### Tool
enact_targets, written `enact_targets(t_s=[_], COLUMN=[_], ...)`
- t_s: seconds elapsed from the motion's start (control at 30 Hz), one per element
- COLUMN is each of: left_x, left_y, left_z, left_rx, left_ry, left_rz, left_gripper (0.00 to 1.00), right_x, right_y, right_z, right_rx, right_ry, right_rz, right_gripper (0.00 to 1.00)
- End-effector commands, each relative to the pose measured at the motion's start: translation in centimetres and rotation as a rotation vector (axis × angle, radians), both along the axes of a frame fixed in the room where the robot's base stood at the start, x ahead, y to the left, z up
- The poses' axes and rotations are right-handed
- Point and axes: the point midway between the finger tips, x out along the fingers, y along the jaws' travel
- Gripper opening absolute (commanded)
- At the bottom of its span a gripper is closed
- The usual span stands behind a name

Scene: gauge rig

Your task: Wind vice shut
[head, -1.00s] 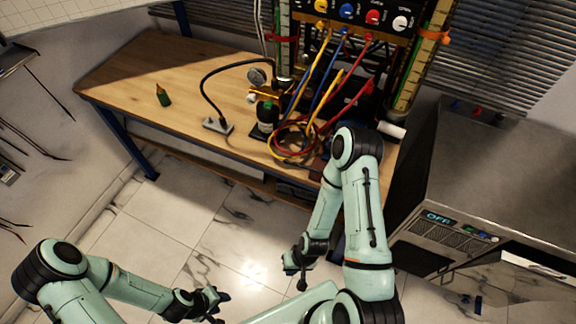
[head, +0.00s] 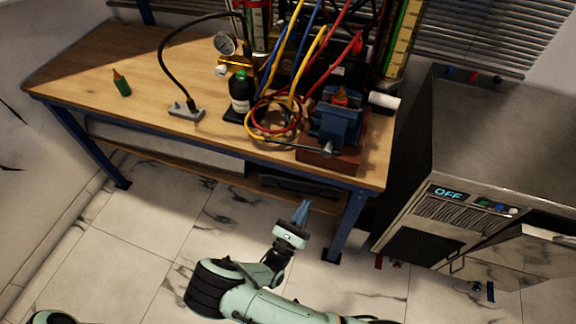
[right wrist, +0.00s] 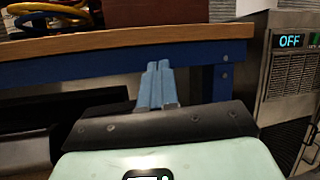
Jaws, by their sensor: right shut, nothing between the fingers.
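The blue vice (head: 336,126) stands at the bench's front right corner on a dark red block (head: 322,162). An orange-tipped object (head: 340,96) shows at the top of its jaws; I cannot tell whether they touch it. A metal screw end (head: 327,148) faces the front. My right gripper (head: 302,207) is shut and empty, in front of and below the bench edge, apart from the vice. My left gripper is out of view.
Coiled red and yellow cables (head: 275,120) lie just left of the vice. A metal cabinet reading OFF (head: 447,193) is right of the bench (head: 150,60).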

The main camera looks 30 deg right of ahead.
Motion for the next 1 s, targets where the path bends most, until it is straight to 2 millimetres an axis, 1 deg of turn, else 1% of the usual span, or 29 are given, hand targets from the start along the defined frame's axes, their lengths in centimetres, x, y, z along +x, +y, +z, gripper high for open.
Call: enact_targets(t_s=[0.03, 0.1, 0.17, 0.23, 0.37, 0.8, 0.9, 1.0], left_x=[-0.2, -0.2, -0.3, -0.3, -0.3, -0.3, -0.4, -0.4], left_y=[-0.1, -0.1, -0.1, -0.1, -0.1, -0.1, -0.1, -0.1], left_z=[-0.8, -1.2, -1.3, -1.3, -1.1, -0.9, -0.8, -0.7], left_rx=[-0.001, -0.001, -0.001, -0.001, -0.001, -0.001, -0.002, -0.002], left_ry=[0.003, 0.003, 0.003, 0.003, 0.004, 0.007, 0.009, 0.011], left_rz=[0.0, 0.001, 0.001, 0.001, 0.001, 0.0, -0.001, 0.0], left_gripper=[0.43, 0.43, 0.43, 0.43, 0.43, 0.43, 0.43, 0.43], right_x=[1.6, 2.9, 3.5, 4.0, 4.7, 9.8, 10.1, 10.3], right_y=[2.3, 4.5, 5.6, 6.1, 5.3, 0.0, 0.1, 0.0], right_z=[0.8, 2.1, 2.8, 3.4, 4.3, 9.3, 10.9, 11.9], right_rx=[-0.071, -0.138, -0.171, -0.189, -0.192, -0.187, -0.187, -0.187], right_ry=[-0.034, -0.071, -0.09, -0.102, -0.103, -0.102, -0.103, -0.101], right_rz=[0.099, 0.189, 0.233, 0.257, 0.257, 0.252, 0.254, 0.253], right_gripper=[0.0, 0.0, 0.0, 0.0, 0.0, 0.0, 0.0, 0.0])
